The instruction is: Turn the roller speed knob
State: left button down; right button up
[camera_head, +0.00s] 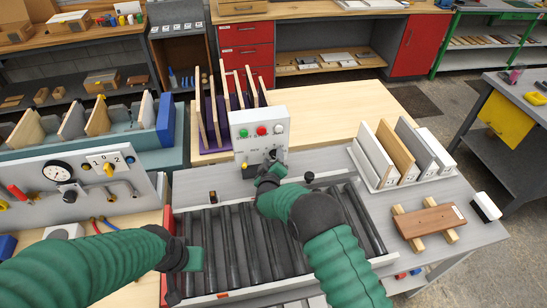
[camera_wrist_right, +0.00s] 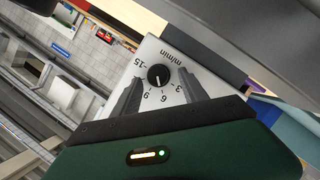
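The roller speed knob (camera_wrist_right: 158,75) is a small round black dial on a white panel marked "m/min" with a printed number scale. It shows in the right wrist view. My right gripper (camera_wrist_right: 158,92) is open, with its two fingers apart on either side of the knob; I cannot tell whether they touch it. In the head view my right gripper (camera_head: 270,162) is at the lower front of the grey control box (camera_head: 258,142), and the knob is not clear there. My left gripper (camera_head: 180,272) is low over the left end of the roller conveyor (camera_head: 232,240); its finger opening is unclear.
The control box has green (camera_head: 244,133), red (camera_head: 261,131) and pale (camera_head: 278,129) buttons above. A purple rack (camera_head: 215,120) with upright boards stands behind it. A white rack (camera_head: 385,165) holds boards at right. A gauge panel (camera_head: 90,180) is at left.

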jog(key=shift+d, duration=0.4)
jog(key=c, duration=0.5)
jog(key=shift+w, duration=0.1)
jog(key=c, duration=0.5)
jog(key=shift+a, duration=0.25)
grip_shut()
jog(key=shift+a+f+n+b, duration=0.2)
jog(key=shift+n+b, duration=0.1)
jog(key=shift+b, duration=0.1)
jog(key=shift+h, duration=0.3)
jog(key=shift+d+r, duration=0.2)
jog(key=o, duration=0.7)
grip_release()
jog(key=o, duration=0.4)
jog(key=shift+a+f+n, duration=0.15)
jog(key=shift+a+n, duration=0.1)
jog(key=shift+n, duration=0.05)
